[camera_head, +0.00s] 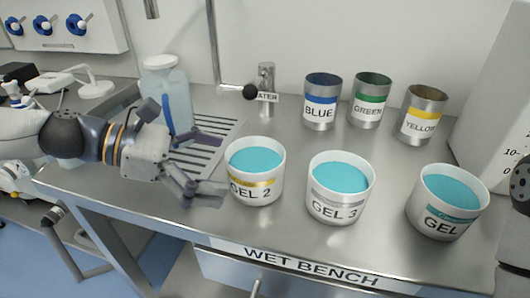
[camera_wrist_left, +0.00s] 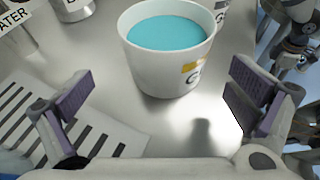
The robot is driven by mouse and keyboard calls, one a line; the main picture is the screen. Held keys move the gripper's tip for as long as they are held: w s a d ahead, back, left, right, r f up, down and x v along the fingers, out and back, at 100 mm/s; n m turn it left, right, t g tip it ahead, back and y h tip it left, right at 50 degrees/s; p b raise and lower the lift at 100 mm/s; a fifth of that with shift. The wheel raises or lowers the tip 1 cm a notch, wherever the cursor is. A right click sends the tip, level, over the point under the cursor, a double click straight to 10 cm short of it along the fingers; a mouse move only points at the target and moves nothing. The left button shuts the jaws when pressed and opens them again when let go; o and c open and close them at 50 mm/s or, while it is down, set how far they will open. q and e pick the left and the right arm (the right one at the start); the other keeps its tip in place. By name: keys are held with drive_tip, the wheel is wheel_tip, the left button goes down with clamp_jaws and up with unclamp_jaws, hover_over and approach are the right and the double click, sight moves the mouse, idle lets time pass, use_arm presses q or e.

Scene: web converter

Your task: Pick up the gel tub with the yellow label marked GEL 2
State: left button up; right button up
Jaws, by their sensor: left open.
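The GEL 2 tub (camera_head: 255,170) is white with a yellow band label and blue-green gel inside. It stands upright on the steel bench, left of the other tubs. My left gripper (camera_head: 212,166) is open just to the left of the tub, one finger behind and one finger near its front left side. In the left wrist view the tub (camera_wrist_left: 165,62) is ahead, beyond the open fingers (camera_wrist_left: 160,103), with part of its yellow label showing. Nothing is between the fingers. A part at the right edge of the head view may be mine; my right gripper does not show clearly.
GEL 3 tub (camera_head: 339,187) stands close to the right, and another gel tub (camera_head: 446,202) is farther right. Blue (camera_head: 322,103), green (camera_head: 370,100) and yellow (camera_head: 422,115) cans stand behind.

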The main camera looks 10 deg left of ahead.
sight(259, 174)
use_arm(q)
drive_tip(key=shift+w+d+f, duration=0.25)
drive_tip(key=shift+d, duration=0.2)
drive_tip(key=shift+s+d+f, duration=0.1)
drive_tip(key=shift+s+d, duration=0.25)
drive_tip(key=shift+d, duration=0.25)
drive_tip(key=b+x, duration=0.1)
drive_tip(key=x, duration=0.3)
drive_tip(key=shift+w+d+f+b, duration=0.2)
drive_tip(key=shift+w+f+b, duration=0.05)
drive_tip(key=shift+f+b, duration=0.15)
drive_tip(key=shift+w+d, duration=0.1)
drive_tip(key=shift+d, duration=0.15)
drive_tip(key=shift+r, duration=0.35)
drive_tip(key=c, duration=1.6)
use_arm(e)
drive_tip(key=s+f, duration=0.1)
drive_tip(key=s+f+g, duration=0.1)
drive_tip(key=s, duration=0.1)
